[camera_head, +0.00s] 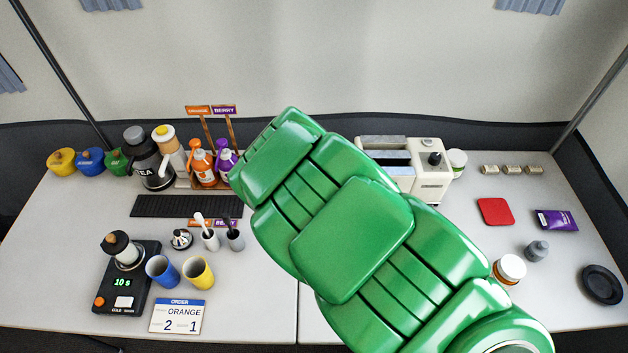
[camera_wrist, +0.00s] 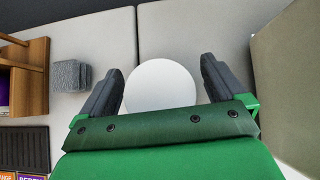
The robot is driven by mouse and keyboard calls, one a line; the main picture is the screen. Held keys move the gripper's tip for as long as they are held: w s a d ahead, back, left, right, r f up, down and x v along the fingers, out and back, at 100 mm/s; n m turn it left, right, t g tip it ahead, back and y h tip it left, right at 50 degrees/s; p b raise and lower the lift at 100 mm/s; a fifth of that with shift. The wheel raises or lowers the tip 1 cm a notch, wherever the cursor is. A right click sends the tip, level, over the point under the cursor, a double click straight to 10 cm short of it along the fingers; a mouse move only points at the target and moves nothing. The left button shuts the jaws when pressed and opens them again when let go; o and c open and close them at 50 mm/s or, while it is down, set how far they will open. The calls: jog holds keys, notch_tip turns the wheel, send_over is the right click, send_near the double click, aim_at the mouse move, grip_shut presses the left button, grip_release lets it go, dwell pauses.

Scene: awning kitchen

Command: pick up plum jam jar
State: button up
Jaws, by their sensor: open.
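In the wrist view a round white top (camera_wrist: 162,88), seen from above, sits between the fingers of my gripper (camera_wrist: 161,72). It looks like a jar lid; its label and sides are hidden, so I cannot tell whether it is the plum jam jar. My gripper is open, with one dark finger on each side of the white top; contact is not clear. In the head view my green arm hides the gripper and this item. Two other white-lidded jars show there: one (camera_head: 457,160) beside the toaster, one (camera_head: 509,268) at the right by my arm. Their labels are unreadable.
The beige toaster (camera_head: 432,172) stands right of the arm. The counter behind the white top is clear.

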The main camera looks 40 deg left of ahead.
jog(key=shift+a, duration=0.1)
jog(key=c, duration=1.4)
jog(key=shift+o, duration=0.2)
jog(key=shift+r, duration=0.1)
